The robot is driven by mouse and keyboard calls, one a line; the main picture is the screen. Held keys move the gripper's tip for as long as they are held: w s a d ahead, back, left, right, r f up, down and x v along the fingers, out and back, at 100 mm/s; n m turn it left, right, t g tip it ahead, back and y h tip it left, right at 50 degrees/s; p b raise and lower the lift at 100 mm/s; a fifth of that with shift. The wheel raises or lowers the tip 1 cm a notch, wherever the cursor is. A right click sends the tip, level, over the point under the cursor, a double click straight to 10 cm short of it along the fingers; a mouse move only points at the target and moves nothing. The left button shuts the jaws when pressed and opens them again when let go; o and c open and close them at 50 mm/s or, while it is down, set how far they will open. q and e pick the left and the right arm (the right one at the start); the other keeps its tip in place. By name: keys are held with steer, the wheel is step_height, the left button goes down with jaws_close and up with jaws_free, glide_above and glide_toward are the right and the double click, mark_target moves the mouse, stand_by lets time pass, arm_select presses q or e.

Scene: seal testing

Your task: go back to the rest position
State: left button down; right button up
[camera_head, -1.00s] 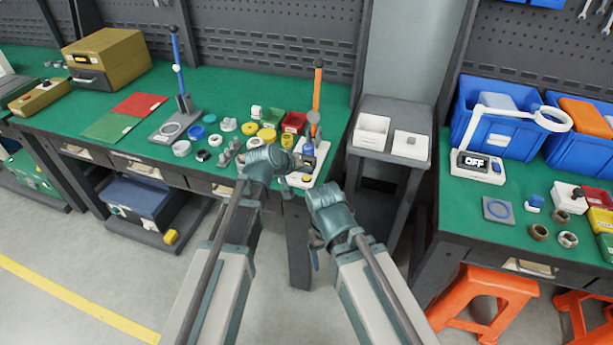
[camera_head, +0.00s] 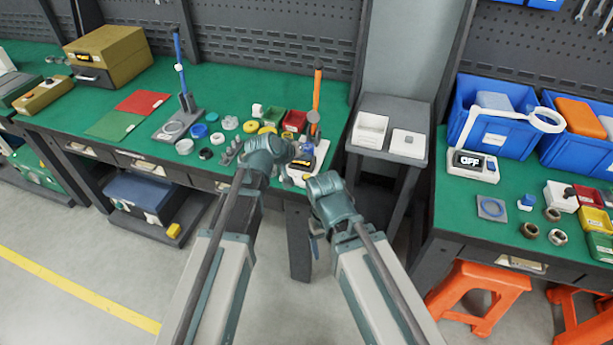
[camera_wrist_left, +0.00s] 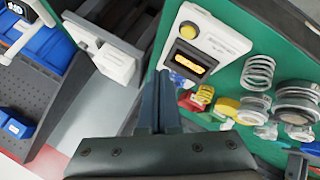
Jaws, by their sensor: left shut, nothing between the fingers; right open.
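My left gripper (camera_head: 300,162) is at the front edge of the left green bench, by the white tester with the orange post (camera_head: 317,95). In the left wrist view its two dark fingers (camera_wrist_left: 158,100) are shut together with nothing between them. The tester's yellow button and lit orange display (camera_wrist_left: 190,62) show just beyond the fingertips, apart from them. My right gripper (camera_head: 315,245) is lower, in front of the gap between the benches, mostly hidden behind its own wrist. It is open, and no object shows in it.
Rings, springs and small coloured bins (camera_head: 272,118) crowd the left bench near my left gripper. A grey side stand (camera_head: 388,172) with white trays is between the benches. The right bench holds blue bins (camera_head: 497,135) and a magnifier lamp (camera_head: 545,120); orange stools (camera_head: 480,290) stand below.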

arm_select(q)
steer(key=s+a+f+m+g+y+p, duration=0.1)
steer(key=s+a+m+g+y, duration=0.1)
steer(key=s, duration=0.6)
steer(key=s+a+f+m+g+y+p, duration=0.1)
steer(key=s+g+y, duration=0.1)
steer(key=s, duration=0.7)
steer(key=s+a+f+m+g+y+p, duration=0.1)
steer(key=s+a+m+g+y, duration=0.1)
steer(key=s, duration=0.6)
steer(key=shift+s+a+f+m+g+y, duration=0.3)
steer(key=shift+s+g+y, duration=0.1)
steer(key=shift+g, duration=0.5)
